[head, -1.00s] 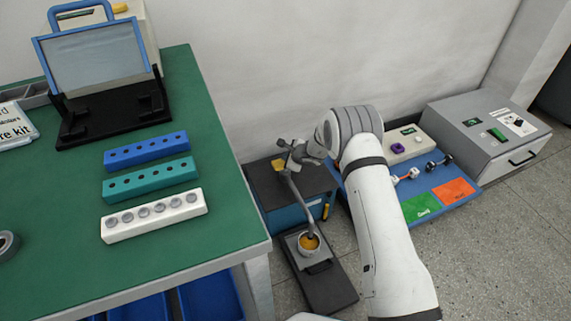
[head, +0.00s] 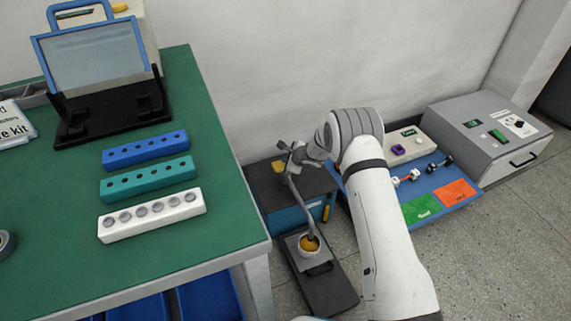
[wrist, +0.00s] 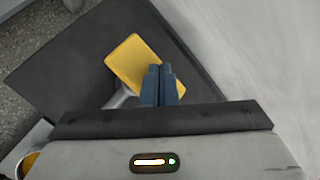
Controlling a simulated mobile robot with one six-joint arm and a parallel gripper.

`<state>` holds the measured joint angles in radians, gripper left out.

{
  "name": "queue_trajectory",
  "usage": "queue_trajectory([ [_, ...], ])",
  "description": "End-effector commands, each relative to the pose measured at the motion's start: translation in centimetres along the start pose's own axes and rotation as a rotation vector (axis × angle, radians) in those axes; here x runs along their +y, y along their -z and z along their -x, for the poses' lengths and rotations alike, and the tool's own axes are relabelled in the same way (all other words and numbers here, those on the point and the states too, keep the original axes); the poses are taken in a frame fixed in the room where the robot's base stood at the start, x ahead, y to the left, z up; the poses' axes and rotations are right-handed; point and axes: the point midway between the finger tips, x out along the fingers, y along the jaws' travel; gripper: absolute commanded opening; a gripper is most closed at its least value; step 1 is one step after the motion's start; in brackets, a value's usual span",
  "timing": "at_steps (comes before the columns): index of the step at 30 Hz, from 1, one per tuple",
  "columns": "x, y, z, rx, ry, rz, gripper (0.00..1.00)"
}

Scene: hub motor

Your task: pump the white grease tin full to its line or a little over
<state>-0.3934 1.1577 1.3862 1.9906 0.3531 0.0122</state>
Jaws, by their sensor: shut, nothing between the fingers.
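The white grease tin (head: 301,252) stands upright on a dark tray in front of the pump box, under the end of a grey spout (head: 303,205). Orange-yellow grease shows inside it; its line cannot be made out. A corner of the tin also shows at the lower left of the wrist view (wrist: 32,162). The pump's yellow pad (head: 278,166) is on top of the dark box; in the wrist view the pad (wrist: 137,62) lies just beyond and partly behind my fingers. My gripper (wrist: 160,70) is shut and empty, above or against the pad; contact cannot be told.
A green bench (head: 200,235) with blue, teal and white racks stands on the left. A blue board (head: 450,202) with green and orange patches lies right of the pump, beside a grey box (head: 490,150). The wall is close behind the pump. Floor at the right front is clear.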

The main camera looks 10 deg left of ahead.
Motion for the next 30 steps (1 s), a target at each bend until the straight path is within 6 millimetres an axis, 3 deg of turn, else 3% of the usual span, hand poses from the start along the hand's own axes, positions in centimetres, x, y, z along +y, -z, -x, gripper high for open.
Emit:
queue_trajectory([
  [30, 0.58, 0.64, -0.71, 0.002, -0.001, -0.001, 0.00],
])
